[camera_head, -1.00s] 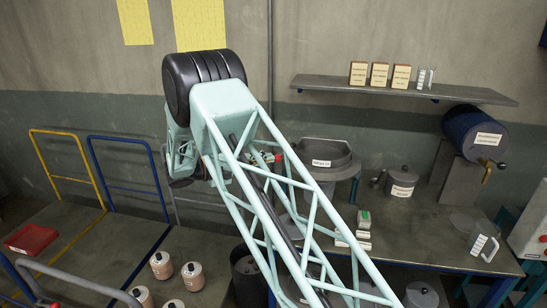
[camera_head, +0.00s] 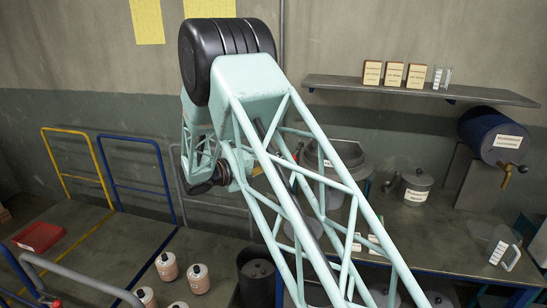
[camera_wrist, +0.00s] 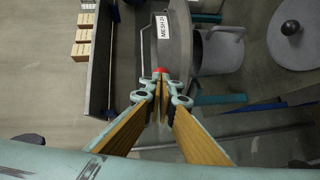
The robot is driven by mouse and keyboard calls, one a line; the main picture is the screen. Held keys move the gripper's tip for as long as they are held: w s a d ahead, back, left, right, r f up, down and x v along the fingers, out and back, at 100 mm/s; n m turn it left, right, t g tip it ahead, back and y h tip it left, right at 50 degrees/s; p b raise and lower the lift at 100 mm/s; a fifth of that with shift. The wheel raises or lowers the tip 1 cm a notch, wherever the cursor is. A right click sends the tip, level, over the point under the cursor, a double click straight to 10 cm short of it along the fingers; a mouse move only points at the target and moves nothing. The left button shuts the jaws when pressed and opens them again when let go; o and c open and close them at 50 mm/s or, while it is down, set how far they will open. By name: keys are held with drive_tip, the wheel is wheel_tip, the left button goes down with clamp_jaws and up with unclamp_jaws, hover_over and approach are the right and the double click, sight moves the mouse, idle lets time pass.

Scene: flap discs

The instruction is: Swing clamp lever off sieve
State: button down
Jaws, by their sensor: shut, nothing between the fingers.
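The sieve (camera_wrist: 178,40), a round grey drum labelled MESH, is at the top centre of the wrist view. In the head view the sieve (camera_head: 347,152) stands on the bench, partly behind my arm's lattice. A red knob (camera_wrist: 160,70), seemingly the clamp lever's end, shows at the sieve's near edge in the wrist view. The rest of the lever is hard to make out. My gripper (camera_wrist: 163,98) is shut and empty, its tips just below the knob in the picture. I cannot tell whether they touch.
A shelf (camera_head: 420,91) with small boxes runs along the wall above the bench. A labelled grey pot (camera_head: 416,186) and a blue drum (camera_head: 492,135) stand right of the sieve. A dark bin (camera_head: 257,272) and blue rail (camera_head: 137,180) are at lower left.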

drive_tip(key=shift+a, duration=0.1)
idle(0.7)
drive_tip(key=w+a+v, duration=0.1)
drive_tip(key=v, duration=1.1)
drive_tip(key=shift+a+r+b, duration=0.25)
drive_tip(key=shift+a+b, duration=0.05)
drive_tip(key=shift+a, duration=0.1)
drive_tip(key=shift+w, duration=0.1)
